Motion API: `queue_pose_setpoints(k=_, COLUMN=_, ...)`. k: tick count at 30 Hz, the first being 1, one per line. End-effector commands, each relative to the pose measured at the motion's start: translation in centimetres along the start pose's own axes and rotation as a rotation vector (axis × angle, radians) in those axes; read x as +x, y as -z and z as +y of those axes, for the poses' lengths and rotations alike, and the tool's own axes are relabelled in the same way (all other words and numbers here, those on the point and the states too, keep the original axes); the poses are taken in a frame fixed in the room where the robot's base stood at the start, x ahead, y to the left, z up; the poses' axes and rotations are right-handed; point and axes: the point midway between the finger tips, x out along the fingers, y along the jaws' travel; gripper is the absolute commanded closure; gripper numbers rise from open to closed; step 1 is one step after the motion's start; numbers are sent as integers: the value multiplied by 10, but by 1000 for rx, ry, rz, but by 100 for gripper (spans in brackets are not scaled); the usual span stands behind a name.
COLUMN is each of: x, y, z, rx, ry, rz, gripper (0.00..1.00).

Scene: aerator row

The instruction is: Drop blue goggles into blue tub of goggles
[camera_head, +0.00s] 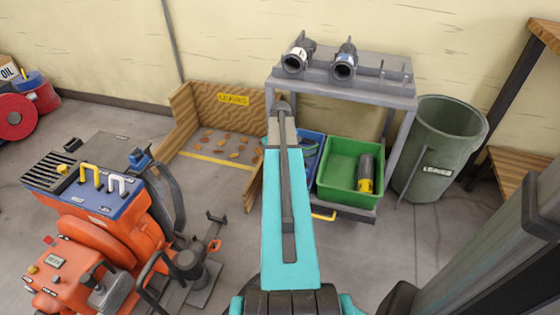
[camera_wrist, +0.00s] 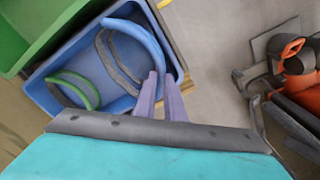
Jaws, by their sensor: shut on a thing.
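The blue tub (camera_head: 315,138) stands beside the green tub, partly hidden behind my arm in the head view. In the wrist view the blue tub (camera_wrist: 72,64) lies below my gripper, with green goggles (camera_wrist: 84,92) in it. The blue goggles (camera_wrist: 142,33), a blue curve with a grey band, show over the tub's right part. My gripper (camera_wrist: 160,80) is shut on the blue goggles near their lower right end. I cannot tell how high they are above the tub floor. In the head view my arm hides the gripper and the goggles.
A green tub (camera_head: 337,150) with a black and yellow cylinder (camera_head: 365,173) stands to the right. A grey shelf (camera_head: 320,75) bearing two cylinders rises behind. A wooden leaf bay (camera_head: 184,112) and an orange machine (camera_head: 90,235) are on the left; a green bin (camera_head: 435,145) is far right.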

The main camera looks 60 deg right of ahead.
Motion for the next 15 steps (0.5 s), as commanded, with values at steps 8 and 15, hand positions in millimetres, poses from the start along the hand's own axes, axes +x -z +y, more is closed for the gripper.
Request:
queue_pose_setpoints(k=8, x=2, y=0, z=0, rx=0, ry=0, rz=0, gripper=79)
queue_pose_setpoints(k=15, x=2, y=0, z=0, rx=0, ry=0, rz=0, gripper=72)
